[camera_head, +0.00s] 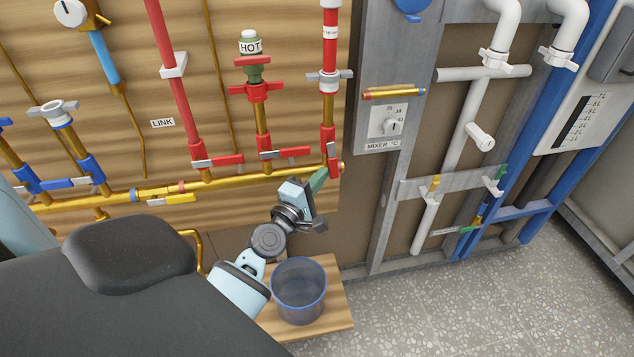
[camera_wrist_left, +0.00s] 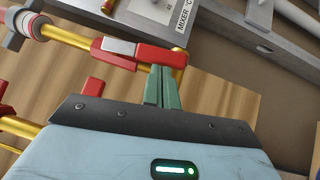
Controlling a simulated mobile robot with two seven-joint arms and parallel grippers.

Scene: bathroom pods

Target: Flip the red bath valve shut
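Three red lever valves sit low on the pipes in the head view: a left one (camera_head: 215,160), a middle one (camera_head: 285,153) and a rightmost one (camera_head: 333,158). No bath label is readable. The left and middle levers lie across their pipes. The rightmost lever runs along its pipe and also shows in the left wrist view (camera_wrist_left: 150,56). My left gripper (camera_head: 320,180) is at the lower end of this rightmost valve. Its green fingers (camera_wrist_left: 163,86) are together, with nothing visible between them. Their tips are at or against the red lever's end; contact is unclear.
A clear bucket (camera_head: 299,292) stands on a wooden shelf (camera_head: 338,300) below my left gripper. A grey metal frame with a mixer dial (camera_head: 391,127) stands to the right. A brass pipe (camera_head: 230,191) runs below the valves. Speckled floor lies open at lower right.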

